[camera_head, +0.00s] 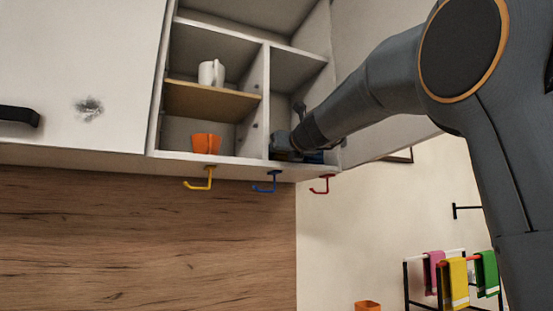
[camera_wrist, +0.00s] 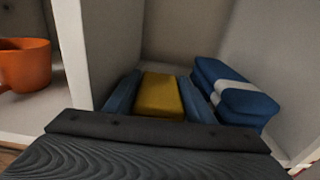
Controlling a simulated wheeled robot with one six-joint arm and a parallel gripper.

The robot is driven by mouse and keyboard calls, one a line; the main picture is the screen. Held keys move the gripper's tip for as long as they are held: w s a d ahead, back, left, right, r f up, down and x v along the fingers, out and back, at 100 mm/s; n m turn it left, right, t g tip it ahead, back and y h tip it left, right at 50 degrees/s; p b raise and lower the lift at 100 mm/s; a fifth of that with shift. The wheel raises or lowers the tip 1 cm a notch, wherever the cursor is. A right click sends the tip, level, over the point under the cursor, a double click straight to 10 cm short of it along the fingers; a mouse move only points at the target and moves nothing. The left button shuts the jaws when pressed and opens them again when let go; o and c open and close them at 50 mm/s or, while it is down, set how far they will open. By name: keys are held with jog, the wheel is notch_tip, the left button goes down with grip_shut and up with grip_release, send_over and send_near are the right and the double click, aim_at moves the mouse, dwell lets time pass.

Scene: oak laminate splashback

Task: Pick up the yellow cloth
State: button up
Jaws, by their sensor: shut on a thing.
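A folded yellow cloth (camera_wrist: 158,95) is between the two bluish fingers of my gripper (camera_wrist: 160,80) in the wrist view, inside a cabinet compartment. The gripper is shut on it. In the head view my gripper (camera_head: 286,143) reaches into the lower right open compartment; the cloth there is mostly hidden by the arm. Another yellow cloth (camera_head: 455,282) hangs on a rack at the lower right of the head view, far from the gripper.
A folded blue cloth with a white stripe (camera_wrist: 235,92) lies just right of the gripper. A divider wall (camera_wrist: 83,50) separates it from an orange cup (camera_wrist: 24,64). A white mug (camera_head: 211,73) stands above. Yellow (camera_head: 208,180), blue (camera_head: 268,183) and red (camera_head: 324,185) hooks hang below.

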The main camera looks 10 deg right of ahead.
notch_tip(320, 180, up, 7)
jog(key=p, duration=0.2)
jog(key=shift+f+p, duration=0.1)
jog(key=shift+p, duration=0.25)
jog(key=f+b+v, duration=0.1)
jog(key=b+v, duration=0.8)
jog(key=v, duration=1)
jog(key=shift+s+f+b, duration=0.25)
jog(key=shift+f+b, duration=0.1)
jog(key=shift+f, duration=0.05)
